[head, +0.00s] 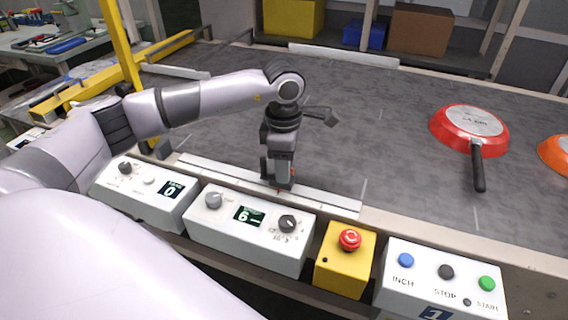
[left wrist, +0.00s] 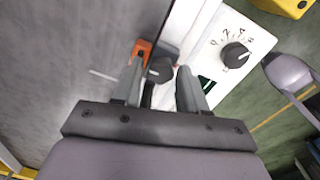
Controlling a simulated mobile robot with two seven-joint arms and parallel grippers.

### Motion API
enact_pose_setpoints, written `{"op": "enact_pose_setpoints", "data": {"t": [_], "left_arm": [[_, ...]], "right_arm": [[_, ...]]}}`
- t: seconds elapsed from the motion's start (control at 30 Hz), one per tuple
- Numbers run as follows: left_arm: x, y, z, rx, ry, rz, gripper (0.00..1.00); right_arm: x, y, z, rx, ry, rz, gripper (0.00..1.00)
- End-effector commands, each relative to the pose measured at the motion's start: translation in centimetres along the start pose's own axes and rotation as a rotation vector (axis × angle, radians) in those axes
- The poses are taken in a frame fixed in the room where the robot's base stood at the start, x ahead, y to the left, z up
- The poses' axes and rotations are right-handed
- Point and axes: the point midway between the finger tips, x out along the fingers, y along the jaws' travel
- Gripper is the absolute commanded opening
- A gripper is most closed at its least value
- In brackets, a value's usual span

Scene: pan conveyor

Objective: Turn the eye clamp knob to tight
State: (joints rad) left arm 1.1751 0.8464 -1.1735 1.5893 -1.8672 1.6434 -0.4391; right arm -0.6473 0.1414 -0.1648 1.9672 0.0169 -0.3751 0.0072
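My left gripper (head: 277,184) points down at the near edge of the conveyor, just behind the middle control box. In the left wrist view its two fingers (left wrist: 162,80) are apart, with a dark round knob (left wrist: 160,70) between their tips. The knob has a pale pointer line and sits beside a small orange block (left wrist: 142,49); this looks like the eye clamp. I cannot tell whether either finger touches the knob. In the head view the gripper hides the knob, and only a speck of red shows under the fingers. My right gripper is not in view.
The middle box (head: 230,238) carries a display and a dial (head: 288,223); this dial also shows in the left wrist view (left wrist: 235,55). A yellow emergency-stop box (head: 343,272) and a button box (head: 440,290) stand to the right. A red pan (head: 450,122) lies on the belt.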

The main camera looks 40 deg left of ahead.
Motion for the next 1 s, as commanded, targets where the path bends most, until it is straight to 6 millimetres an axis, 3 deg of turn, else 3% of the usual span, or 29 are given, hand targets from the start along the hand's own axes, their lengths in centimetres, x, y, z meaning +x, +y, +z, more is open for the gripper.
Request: {"op": "enact_pose_setpoints", "data": {"t": [0.27,0.7,1.0], "left_arm": [[-0.5,0.0,0.0,0.000,0.002,-0.002,0.42],[-6.6,0.0,0.0,0.001,0.001,0.000,0.42],[-7.1,0.0,0.0,0.001,0.002,-0.002,0.42]], "right_arm": [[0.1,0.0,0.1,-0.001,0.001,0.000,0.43],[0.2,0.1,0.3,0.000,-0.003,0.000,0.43],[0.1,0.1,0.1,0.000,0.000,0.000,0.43]]}}
